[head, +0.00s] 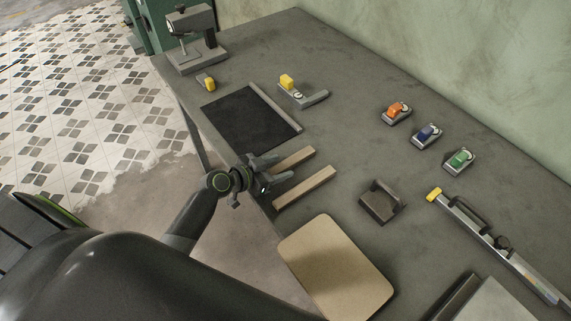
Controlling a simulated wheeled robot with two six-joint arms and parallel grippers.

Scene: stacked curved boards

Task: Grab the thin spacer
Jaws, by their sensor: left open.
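Two pale wooden strips lie side by side on the grey table, a far strip (293,158) and a near strip (306,187). They look alike in width, and I cannot tell which one is the thin spacer. My left gripper (277,170) is open at the left ends of the strips, near the table's left edge. One finger is close to the far strip's end, and the other is close to the near strip's end. I cannot tell whether either finger touches wood. My right gripper is not in view.
A black mat (250,118) lies behind the strips. A tan board (335,268) lies in front, and a dark open box (381,201) stands to the right. Orange (396,112), blue (426,134) and green (460,159) topped devices stand farther right. A long level-like tool (490,240) lies at right.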

